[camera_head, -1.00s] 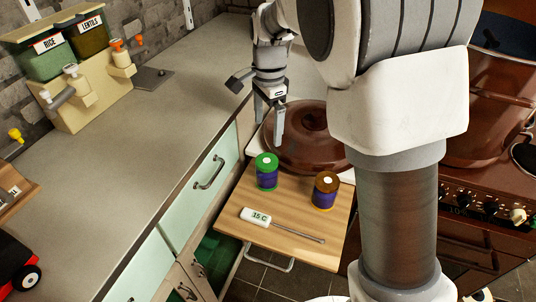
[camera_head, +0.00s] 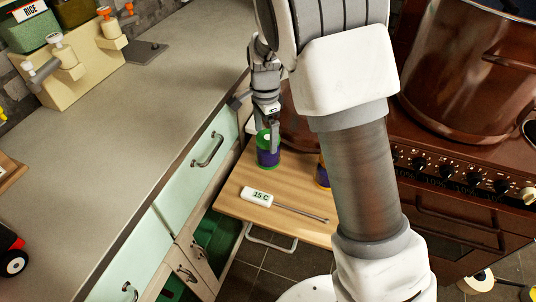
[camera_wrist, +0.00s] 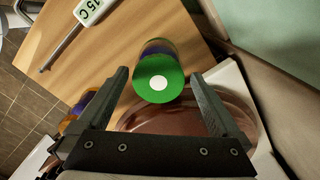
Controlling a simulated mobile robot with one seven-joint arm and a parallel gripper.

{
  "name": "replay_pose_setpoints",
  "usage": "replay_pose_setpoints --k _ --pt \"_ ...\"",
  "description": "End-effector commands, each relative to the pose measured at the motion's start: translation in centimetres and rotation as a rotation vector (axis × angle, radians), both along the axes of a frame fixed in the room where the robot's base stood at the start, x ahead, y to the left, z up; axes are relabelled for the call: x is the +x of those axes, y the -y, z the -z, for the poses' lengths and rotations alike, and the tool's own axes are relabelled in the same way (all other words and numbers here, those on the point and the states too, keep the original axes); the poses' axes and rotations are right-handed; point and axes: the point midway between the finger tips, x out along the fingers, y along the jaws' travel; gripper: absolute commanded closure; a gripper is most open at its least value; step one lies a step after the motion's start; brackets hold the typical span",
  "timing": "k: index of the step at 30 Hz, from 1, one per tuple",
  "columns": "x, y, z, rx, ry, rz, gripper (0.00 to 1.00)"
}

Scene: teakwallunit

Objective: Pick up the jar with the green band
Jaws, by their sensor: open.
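The jar with the green band (camera_head: 268,158) stands upright on the wooden pull-out board. It is purple-blue with a green lid. In the wrist view the jar's green lid with a white dot (camera_wrist: 158,78) lies centred between the fingertips. My gripper (camera_head: 267,136) is open above the jar and points down, with its fingers overlapping the lid in the head view. In the wrist view my gripper (camera_wrist: 159,74) has a clear gap on both sides of the lid. I cannot tell whether the fingertips are below the lid's top.
A second purple jar with an orange band (camera_head: 323,175) stands right of it, partly hidden by my arm. A white thermometer (camera_head: 257,196) with a metal probe lies on the board (camera_head: 240,210). The counter (camera_head: 130,110) is at left, the stove (camera_head: 470,195) at right.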

Motion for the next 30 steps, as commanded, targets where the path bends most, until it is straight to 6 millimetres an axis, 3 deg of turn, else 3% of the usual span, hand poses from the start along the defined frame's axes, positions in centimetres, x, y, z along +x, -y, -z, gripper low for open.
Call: replay_pose_setpoints --k 5,13,21,30 --pt "0.0 0.2 1.1 0.0 -0.001 0.0 0.0" --pt "0.1 0.7 5.0 -0.001 -0.003 0.001 0.0" --pt "0.2 0.7 5.3 0.0 0.001 0.0 0.0" --pt "0.2 0.7 5.3 0.0 0.0 0.0 0.54"
